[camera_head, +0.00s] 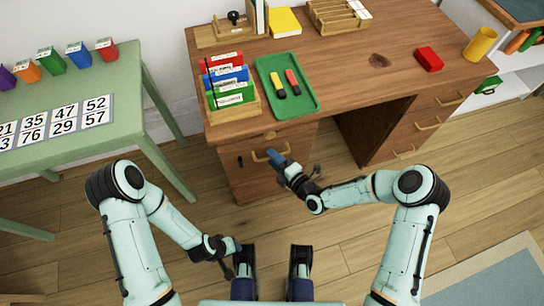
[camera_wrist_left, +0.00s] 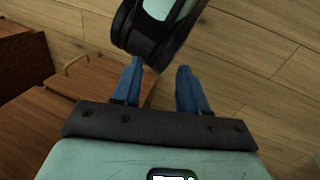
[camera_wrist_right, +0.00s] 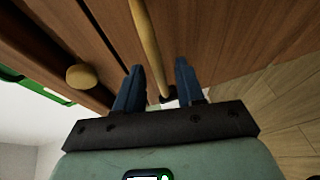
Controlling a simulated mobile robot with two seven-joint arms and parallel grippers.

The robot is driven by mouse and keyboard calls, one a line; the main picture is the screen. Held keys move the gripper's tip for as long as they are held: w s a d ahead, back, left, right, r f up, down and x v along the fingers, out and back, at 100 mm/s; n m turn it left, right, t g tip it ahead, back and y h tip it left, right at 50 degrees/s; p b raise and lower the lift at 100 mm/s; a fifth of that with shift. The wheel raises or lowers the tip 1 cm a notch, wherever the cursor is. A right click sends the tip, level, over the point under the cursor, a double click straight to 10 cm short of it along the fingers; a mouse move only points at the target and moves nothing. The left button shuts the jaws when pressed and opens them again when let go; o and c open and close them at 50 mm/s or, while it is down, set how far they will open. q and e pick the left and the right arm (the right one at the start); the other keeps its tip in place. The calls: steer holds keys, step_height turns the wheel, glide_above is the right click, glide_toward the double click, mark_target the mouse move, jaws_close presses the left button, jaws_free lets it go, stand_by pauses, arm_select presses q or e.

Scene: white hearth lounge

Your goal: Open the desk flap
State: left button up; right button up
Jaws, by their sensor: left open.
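The wooden desk (camera_head: 345,75) has a left pedestal whose front panel (camera_head: 237,178) carries a bar handle (camera_head: 258,158). This panel appears closed; I cannot tell if it is the flap. A round knob (camera_head: 270,135) sits above the handle, and shows in the right wrist view (camera_wrist_right: 80,77). My right gripper (camera_head: 274,157) is at the right end of the handle. In the right wrist view the handle bar (camera_wrist_right: 146,40) runs between its parted fingers, with no clear grip on it. My left gripper (camera_head: 236,246) is low, away from the desk, open and empty.
A green tray (camera_head: 301,106) with two markers and a box of coloured books (camera_head: 232,115) stand on the desktop above the pedestal. A green table (camera_head: 125,125) stands to the left. The desk's right drawers (camera_head: 425,125) are shut. Wood floor lies clear in front.

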steer(key=shift+x, duration=0.75)
jaws_close()
